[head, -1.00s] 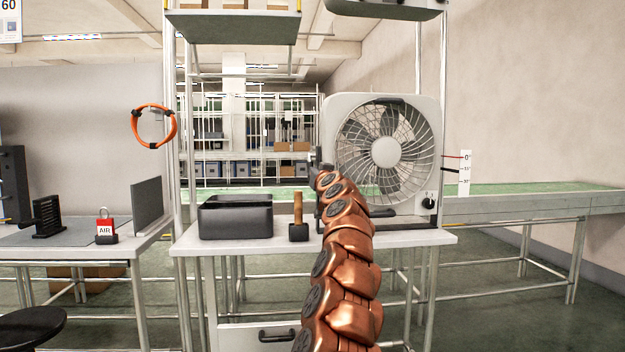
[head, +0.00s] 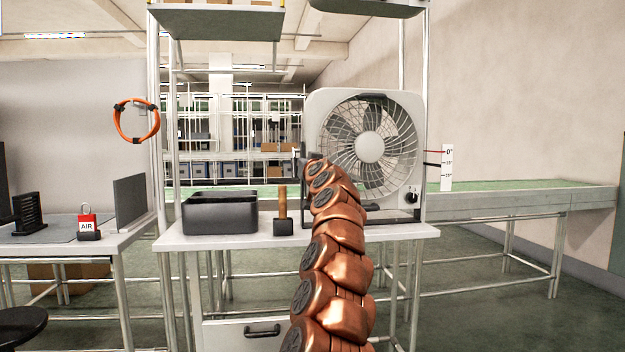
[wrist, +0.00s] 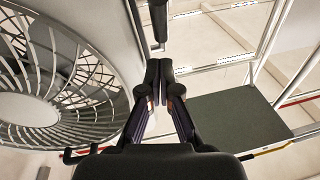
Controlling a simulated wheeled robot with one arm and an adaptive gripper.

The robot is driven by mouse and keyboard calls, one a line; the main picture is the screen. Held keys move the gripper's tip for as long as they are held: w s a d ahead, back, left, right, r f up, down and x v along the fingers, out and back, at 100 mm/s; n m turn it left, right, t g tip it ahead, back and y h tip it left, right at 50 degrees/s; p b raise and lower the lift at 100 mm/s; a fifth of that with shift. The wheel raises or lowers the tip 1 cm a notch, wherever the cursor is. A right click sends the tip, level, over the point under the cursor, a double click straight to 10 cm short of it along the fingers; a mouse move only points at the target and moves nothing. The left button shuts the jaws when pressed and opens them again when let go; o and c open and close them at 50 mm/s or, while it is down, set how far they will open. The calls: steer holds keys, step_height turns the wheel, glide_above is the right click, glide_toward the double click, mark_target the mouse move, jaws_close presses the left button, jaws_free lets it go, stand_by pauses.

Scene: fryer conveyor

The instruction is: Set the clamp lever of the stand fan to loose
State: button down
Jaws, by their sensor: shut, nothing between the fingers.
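The stand fan (head: 369,146) is a pale square box fan with a round grille, standing on the white workbench. In the wrist view the fan (wrist: 35,95) fills the left side. My gripper (wrist: 160,70) is shut and empty, its dark fingers together beside the fan's side edge. A dark rod with a blunt end (wrist: 158,22) lies just beyond the fingertips; it may be the clamp lever, and I cannot tell whether the fingers touch it. In the head view my copper arm ends at the fan's left edge and hides that side and any lever there.
A black bin (head: 220,213) and a wooden-handled tool in a dark block (head: 283,212) stand left of my arm on the workbench (head: 400,232). An angle scale (head: 447,168) is right of the fan. A shelf (head: 222,22) overhangs, also in the wrist view (wrist: 240,120).

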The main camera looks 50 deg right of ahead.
steer(key=f+p+v, duration=0.1)
steer(key=v, duration=0.8)
steer(key=shift+s+a+f, duration=0.2)
steer(key=shift+a+f, duration=0.1)
stand_by(0.7)
stand_by(0.3)
